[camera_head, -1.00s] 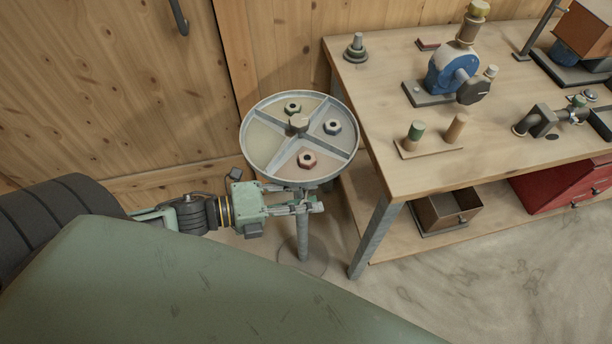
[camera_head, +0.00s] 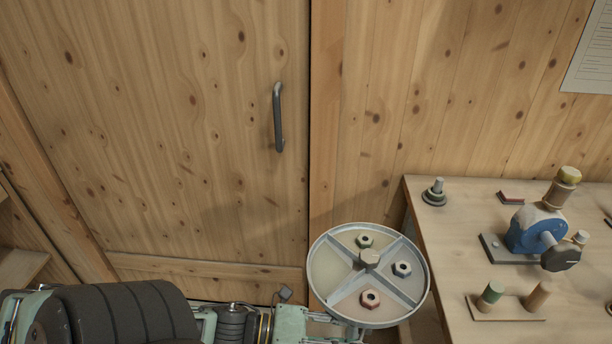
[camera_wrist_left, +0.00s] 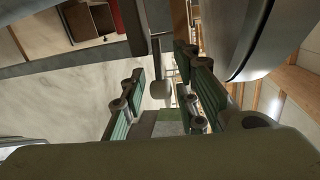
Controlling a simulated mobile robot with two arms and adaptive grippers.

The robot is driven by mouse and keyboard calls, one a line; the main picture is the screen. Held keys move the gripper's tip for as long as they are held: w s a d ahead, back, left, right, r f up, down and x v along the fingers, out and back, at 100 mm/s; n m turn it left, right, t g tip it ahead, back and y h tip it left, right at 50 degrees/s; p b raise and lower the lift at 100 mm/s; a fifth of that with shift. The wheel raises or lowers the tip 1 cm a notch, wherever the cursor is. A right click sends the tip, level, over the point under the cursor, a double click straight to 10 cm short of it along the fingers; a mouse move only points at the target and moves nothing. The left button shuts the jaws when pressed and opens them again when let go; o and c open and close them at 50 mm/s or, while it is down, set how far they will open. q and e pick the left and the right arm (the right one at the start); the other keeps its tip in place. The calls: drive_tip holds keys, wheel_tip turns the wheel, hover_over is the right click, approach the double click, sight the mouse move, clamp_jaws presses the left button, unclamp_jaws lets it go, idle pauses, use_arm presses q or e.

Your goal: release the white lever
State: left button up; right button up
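The fingers are apart, with gaps visible on both sides of the knob. In the head view my left gripper (camera_head: 325,322) is at the bottom edge, just beside and below the round divided tray (camera_head: 322,281); its fingers are partly cut off there. The lever itself is not distinguishable in the head view. My right gripper is not in view.
The tray holds several nuts. A wooden workbench (camera_head: 440,232) stands to the right, with a blue machine (camera_head: 530,230) and a block with two pegs (camera_head: 508,309). Behind is a wooden door with a dark handle (camera_head: 279,118). The tray's underside (camera_wrist_left: 262,35) is close to the fingers.

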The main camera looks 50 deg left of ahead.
use_arm(q)
drive_tip(key=v, duration=1)
drive_tip(key=shift+r, duration=0.2)
drive_tip(key=shift+w, duration=0.15)
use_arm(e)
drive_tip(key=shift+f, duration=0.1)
